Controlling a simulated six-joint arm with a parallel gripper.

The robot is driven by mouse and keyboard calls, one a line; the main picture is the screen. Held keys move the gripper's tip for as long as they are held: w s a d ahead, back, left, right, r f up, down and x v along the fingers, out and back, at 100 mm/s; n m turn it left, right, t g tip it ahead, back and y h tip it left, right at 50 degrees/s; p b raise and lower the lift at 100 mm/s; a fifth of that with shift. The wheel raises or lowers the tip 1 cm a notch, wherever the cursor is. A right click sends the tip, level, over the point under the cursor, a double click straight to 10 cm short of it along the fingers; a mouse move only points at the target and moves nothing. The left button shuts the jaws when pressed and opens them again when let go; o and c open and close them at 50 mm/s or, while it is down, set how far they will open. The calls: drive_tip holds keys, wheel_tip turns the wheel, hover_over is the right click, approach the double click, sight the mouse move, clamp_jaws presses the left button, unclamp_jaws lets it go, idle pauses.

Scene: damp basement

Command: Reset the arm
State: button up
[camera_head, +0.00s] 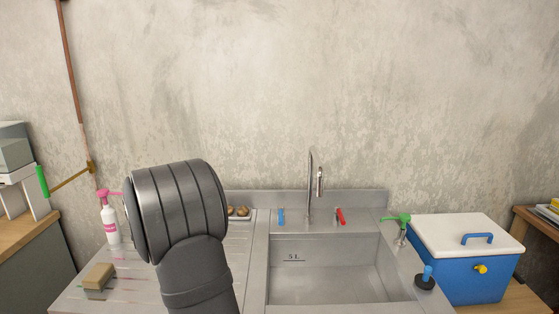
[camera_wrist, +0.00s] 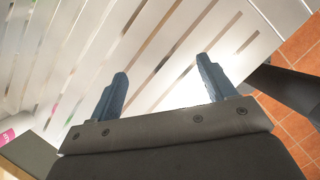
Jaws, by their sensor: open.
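My gripper (camera_wrist: 160,88) shows in the wrist view with its two blue-grey fingers spread apart and nothing between them. It points toward the ribbed, pale metal drainboard (camera_wrist: 150,48). In the head view my dark arm rises in front of the left part of the sink unit, and the gripper itself does not show there. The arm hides part of the drainboard (camera_head: 132,292).
A steel sink basin (camera_head: 330,285) with a faucet (camera_head: 310,190) is right of my arm. A pink-topped spray bottle (camera_head: 110,222) and a sponge (camera_head: 98,277) are left. A blue cooler (camera_head: 465,270), green-topped dispenser (camera_head: 402,232) and black plug (camera_head: 426,282) are right.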

drive_tip(key=shift+m+h, duration=0.3)
drive_tip(key=shift+m, duration=0.6)
drive_tip(key=d+f, duration=0.1)
drive_tip(key=d, duration=0.1)
drive_tip(key=s+d+f, duration=0.1)
drive_tip(key=d+f, duration=0.1)
drive_tip(key=shift+s+f, duration=0.1)
drive_tip(key=shift+f, duration=0.5)
drive_tip(key=o, duration=0.5)
drive_tip(key=s+a+r+m+y, duration=0.25)
drive_tip(key=a+r, duration=0.35)
drive_tip(key=a, duration=0.3)
drive_tip(key=s+a+r+m+y, duration=0.1)
drive_tip(key=s+a+r+m, duration=0.2)
drive_tip(key=a+r, duration=0.5)
drive_tip(key=s+a+r+m+y, duration=0.2)
drive_tip(key=s+a+r+m, duration=0.15)
drive_tip(key=a, duration=0.75)
drive_tip(key=x, duration=0.9)
drive_tip(key=shift+w+a, duration=0.1)
drive_tip(key=shift+w, duration=0.3)
